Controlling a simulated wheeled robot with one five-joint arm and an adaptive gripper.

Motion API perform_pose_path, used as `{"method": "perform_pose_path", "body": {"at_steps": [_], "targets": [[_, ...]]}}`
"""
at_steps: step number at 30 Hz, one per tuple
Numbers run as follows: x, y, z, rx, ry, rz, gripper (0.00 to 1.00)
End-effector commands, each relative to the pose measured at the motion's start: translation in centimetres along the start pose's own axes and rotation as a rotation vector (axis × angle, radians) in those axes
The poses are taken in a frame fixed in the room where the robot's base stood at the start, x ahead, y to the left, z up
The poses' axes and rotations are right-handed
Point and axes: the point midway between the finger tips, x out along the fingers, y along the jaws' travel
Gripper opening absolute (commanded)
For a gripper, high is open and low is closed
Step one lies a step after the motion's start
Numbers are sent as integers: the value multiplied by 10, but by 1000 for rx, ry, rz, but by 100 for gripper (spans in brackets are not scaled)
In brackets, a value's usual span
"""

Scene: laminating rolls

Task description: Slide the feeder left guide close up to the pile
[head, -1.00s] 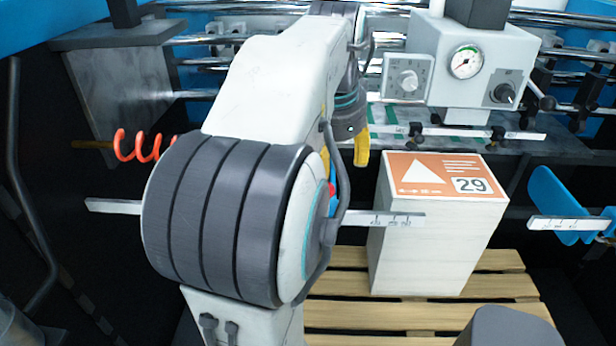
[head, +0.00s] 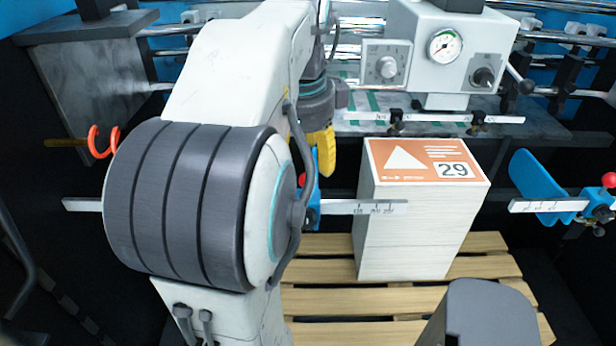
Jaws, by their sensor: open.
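The pile (head: 415,225) is a tall white stack with an orange label reading 29 on top. It stands on a wooden pallet in the head view. The feeder left guide (head: 313,208) is blue with a red knob, on a ruled bar left of the pile. It is mostly hidden behind my arm. A gap separates its visible part from the pile. My gripper (head: 322,165) has yellow fingers and is open. It hangs over the left guide's place, left of the pile's top. Whether it touches the guide cannot be told.
The right guide (head: 540,188), blue with a red knob, stands apart on the right. A white control box (head: 455,50) with a gauge and dials is behind the pile. The ruled bar (head: 375,207) reaches in front of the pile. Pallet slats (head: 400,300) lie bare in front.

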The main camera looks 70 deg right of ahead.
Motion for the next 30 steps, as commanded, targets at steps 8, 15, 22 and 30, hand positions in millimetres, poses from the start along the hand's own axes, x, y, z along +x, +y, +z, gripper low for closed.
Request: {"method": "perform_pose_path", "body": {"at_steps": [8,15,22,30], "targets": [[24,1,0,0,0,4,56],[53,1,0,-1,0,3,56],[66,0,0,-1,0,1,56],[68,0,0,-2,0,0,56]]}}
